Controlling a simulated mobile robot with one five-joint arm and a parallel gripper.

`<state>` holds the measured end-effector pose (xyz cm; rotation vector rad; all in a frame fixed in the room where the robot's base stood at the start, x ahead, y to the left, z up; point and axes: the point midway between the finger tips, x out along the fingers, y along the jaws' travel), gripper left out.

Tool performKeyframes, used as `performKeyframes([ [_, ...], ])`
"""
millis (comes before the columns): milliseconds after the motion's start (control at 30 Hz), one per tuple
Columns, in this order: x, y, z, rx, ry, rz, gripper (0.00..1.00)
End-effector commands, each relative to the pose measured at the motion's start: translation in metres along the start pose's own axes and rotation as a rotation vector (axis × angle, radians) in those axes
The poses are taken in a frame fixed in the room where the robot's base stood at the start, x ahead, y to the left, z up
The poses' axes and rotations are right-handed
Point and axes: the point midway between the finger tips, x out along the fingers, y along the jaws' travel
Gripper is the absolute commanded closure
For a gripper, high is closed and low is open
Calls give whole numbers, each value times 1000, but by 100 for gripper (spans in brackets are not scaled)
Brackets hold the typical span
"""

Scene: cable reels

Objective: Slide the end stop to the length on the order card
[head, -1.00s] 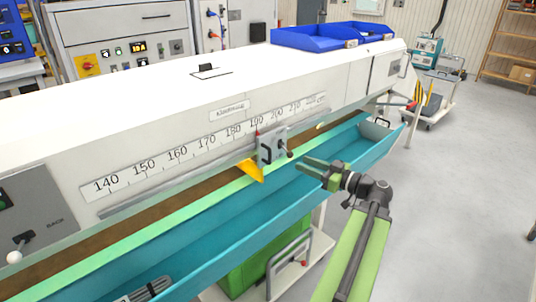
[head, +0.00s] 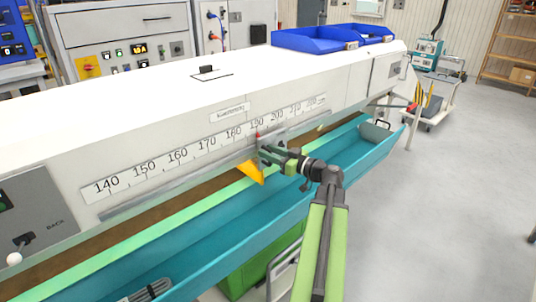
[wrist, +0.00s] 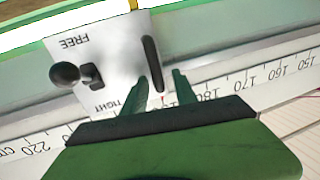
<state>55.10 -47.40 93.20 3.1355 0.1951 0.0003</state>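The end stop is a pale plate with a yellow flag (head: 250,172), on a rail below the length scale (head: 205,148), near the 190 mark. In the wrist view the end stop's plate (wrist: 115,50) carries the words FREE and TIGHT. Its black-knobbed lever (wrist: 66,73) points sideways between the two words. A black upright bar (wrist: 151,60) stands on the plate. My gripper (wrist: 162,80) is open, one finger on each side of the bar's near end. It also shows at the stop in the head view (head: 268,147), partly hiding it. I see no readable order card.
A teal trough (head: 200,245) runs below the rail. Blue bins (head: 312,38) stand on the machine's top at the far end. A lever with a white knob (head: 14,259) is at the left. Open floor (head: 460,200) lies to the right.

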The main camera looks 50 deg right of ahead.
Motion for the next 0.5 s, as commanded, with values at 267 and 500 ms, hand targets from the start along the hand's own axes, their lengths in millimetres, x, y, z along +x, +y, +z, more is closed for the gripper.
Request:
performKeyframes([
  [267, 0, 0, 0, 0, 0, 0, 99],
  [500, -1, 0, 0, 0, 0, 0, 100],
])
